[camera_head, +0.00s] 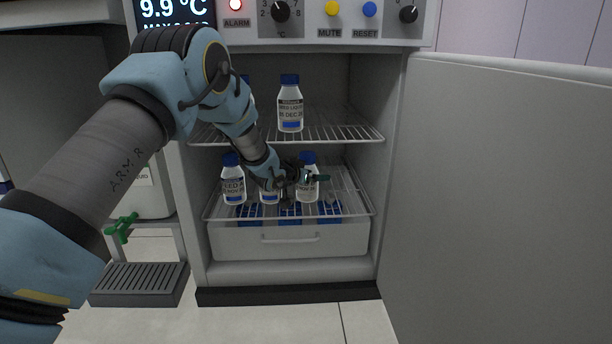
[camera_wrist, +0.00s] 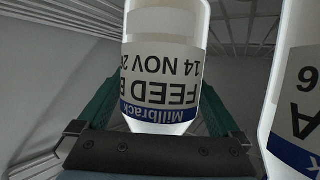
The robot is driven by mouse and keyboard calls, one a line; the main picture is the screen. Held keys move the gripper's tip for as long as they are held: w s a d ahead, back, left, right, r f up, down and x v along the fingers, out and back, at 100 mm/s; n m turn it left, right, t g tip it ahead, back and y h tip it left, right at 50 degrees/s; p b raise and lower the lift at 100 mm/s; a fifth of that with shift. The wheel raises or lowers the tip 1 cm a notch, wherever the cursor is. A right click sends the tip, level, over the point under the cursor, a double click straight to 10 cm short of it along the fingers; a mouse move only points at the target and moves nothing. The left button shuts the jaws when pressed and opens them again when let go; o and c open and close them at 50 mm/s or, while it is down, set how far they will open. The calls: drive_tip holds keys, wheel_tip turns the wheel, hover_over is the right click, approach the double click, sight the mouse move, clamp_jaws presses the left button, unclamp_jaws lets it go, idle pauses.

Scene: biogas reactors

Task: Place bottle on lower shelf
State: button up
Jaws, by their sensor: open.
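In the head view, a white bottle with a blue cap (camera_head: 308,187) stands upright on the lower wire shelf (camera_head: 345,208) inside the open fridge. My gripper (camera_head: 304,178) reaches in at this bottle, with a teal finger showing at its right side. In the wrist view, a bottle (camera_wrist: 165,60), shown upside down and labelled "FEED B" and "14 NOV", stands between the two open teal fingers; contact cannot be told. On the lower shelf stand also a left bottle (camera_head: 233,184) and a middle bottle (camera_head: 269,196), partly hidden by my arm.
The upper shelf (camera_head: 345,132) holds another bottle (camera_head: 290,106) and one mostly hidden behind my arm. A neighbouring bottle (camera_wrist: 299,110) is close to the right finger in the wrist view. The fridge door (camera_head: 500,200) stands open at right.

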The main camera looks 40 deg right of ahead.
drive_tip(key=p+v, duration=0.4)
drive_tip(key=v, duration=0.8)
